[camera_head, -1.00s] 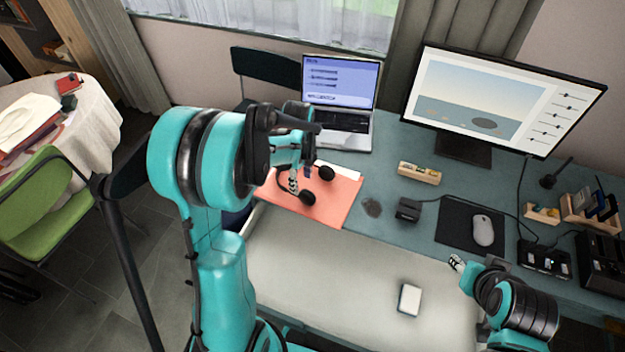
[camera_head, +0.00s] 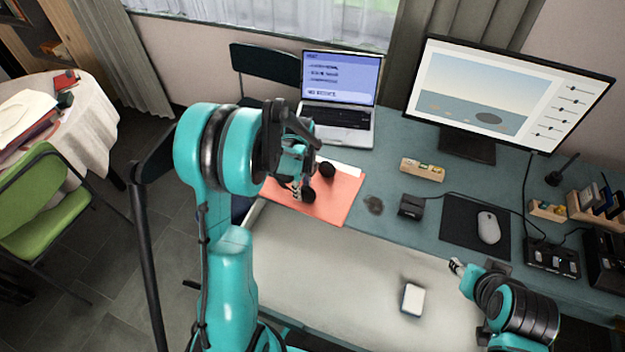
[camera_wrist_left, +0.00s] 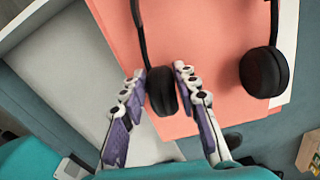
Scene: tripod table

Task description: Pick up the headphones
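The black headphones (camera_head: 327,170) lie on an orange-pink folder (camera_head: 338,202) on the desk. In the left wrist view, one ear cup (camera_wrist_left: 161,92) sits between the fingertips of my left gripper (camera_wrist_left: 160,78), and the other ear cup (camera_wrist_left: 264,71) lies to the right. The fingers are spread to either side of the near cup; contact is not clear. In the head view, my left gripper (camera_head: 297,187) is low at the folder, partly hidden by my arm. My right gripper (camera_head: 457,267) is at the desk's front edge, away from the headphones; its finger opening is too small to judge.
An open laptop (camera_head: 340,118) stands behind the folder. A large monitor (camera_head: 480,95), a mouse (camera_head: 488,227) on a dark pad and a small wooden holder (camera_head: 422,170) are to the right. A white-topped item (camera_head: 412,299) lies on the pale surface in front.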

